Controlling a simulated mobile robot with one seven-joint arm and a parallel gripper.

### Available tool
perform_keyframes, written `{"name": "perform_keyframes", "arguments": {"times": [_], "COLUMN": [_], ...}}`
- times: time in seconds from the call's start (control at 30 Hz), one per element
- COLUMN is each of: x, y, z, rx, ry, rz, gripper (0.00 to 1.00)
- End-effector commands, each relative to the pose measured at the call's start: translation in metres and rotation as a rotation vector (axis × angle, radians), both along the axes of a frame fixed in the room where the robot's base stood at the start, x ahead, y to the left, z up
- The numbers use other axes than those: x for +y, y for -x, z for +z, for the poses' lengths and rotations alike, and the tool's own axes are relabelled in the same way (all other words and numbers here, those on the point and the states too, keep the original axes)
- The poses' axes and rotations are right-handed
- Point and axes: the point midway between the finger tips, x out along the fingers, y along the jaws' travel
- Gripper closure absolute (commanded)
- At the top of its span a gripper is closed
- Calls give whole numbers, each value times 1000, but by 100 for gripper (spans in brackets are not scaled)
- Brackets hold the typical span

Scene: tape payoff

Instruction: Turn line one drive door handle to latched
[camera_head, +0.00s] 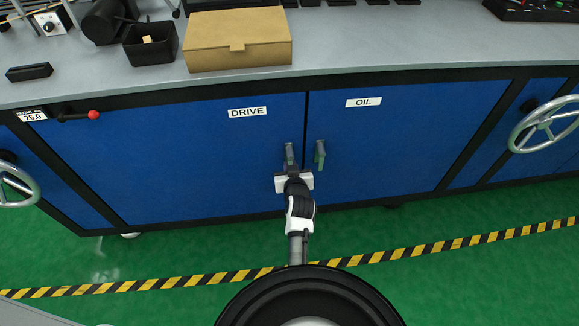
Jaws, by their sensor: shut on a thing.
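The blue drive door (200,160) carries a white DRIVE label (247,112) and is the left of two neighbouring doors. Its grey handle (289,153) sits by the door's right edge and points roughly up and down. My gripper (291,172) is at the lower part of this handle and shut on it. The fingers and the handle's lower end are largely hidden by the gripper body. The door looks flush with the cabinet front.
The OIL door (400,140) has a similar grey-green handle (320,154) close to the right of my gripper. A cardboard box (238,40) and black bin (151,45) stand on the worktop. Green floor lies below.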

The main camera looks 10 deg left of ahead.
Motion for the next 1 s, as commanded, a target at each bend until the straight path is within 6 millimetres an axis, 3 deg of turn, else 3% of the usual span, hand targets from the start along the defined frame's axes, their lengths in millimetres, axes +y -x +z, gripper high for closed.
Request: {"name": "perform_keyframes", "arguments": {"times": [0.37,0.4,0.53,1.0], "x": [-1,-1,-1,0], "y": [0,0,0,-1], "z": [1,1,0,2], "rx": [-4,-4,-3,-2], "ry": [8,8,6,5], "rz": [-1,-1,0,0], "gripper": [100,80,64,64]}}
